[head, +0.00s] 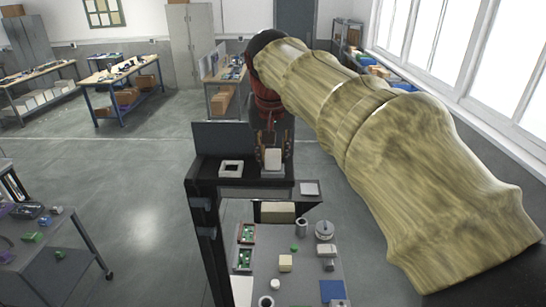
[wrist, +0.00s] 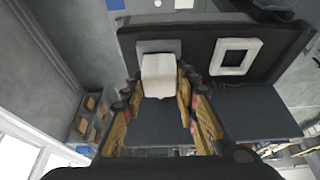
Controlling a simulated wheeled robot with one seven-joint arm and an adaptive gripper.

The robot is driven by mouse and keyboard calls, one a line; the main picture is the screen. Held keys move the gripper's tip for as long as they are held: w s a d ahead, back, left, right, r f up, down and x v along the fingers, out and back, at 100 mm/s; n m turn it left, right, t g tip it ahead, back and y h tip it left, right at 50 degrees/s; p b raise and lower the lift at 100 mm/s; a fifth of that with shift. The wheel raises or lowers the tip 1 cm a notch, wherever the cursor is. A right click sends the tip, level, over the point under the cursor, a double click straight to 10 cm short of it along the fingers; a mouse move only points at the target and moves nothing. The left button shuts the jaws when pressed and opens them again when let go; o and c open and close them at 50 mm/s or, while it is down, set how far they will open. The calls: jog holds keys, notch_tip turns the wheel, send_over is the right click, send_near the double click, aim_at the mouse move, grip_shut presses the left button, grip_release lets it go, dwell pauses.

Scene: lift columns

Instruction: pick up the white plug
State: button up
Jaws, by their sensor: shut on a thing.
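The white plug (wrist: 159,77) is a pale rounded block between the two fingers of my gripper (wrist: 161,98) in the wrist view. In the head view the white plug (head: 273,157) shows between the fingers of my gripper (head: 272,163), over the dark top shelf of the column. My gripper is shut on it. A grey square piece lies just behind or under the plug in the wrist view; I cannot tell whether the plug is clear of it. My patterned arm fills the right of the head view.
A white square frame with a dark opening (head: 231,169) sits on the same dark shelf (head: 208,172), left of the plug. An upright dark panel (head: 219,138) stands behind it. Below is a grey table (head: 311,272) with several small parts.

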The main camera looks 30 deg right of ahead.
jog(key=shift+r, duration=0.6)
jog(key=s+a+r+b, duration=0.4)
jog(key=s+a+r, duration=0.3)
jog(key=s+r, duration=0.4)
jog(key=shift+s, duration=0.55)
jog(key=shift+f+b, duration=0.35)
jog(key=shift+b, duration=0.2)
notch_tip(320, 180, down, 7)
jog(key=b, duration=0.5)
dwell(0.7)
jog(key=shift+w, duration=0.1)
jog(key=shift+w+a+p, duration=0.3)
jog(key=shift+w+p, duration=1)
jog(key=shift+w, duration=1.65)
jog(key=shift+w+a+p, duration=0.25)
jog(key=shift+w+p, duration=1.1)
jog(key=shift+w, duration=1.65)
jog(key=shift+w+a+p, duration=0.3)
jog(key=shift+w+p, duration=1)
jog(key=shift+w, duration=1.65)
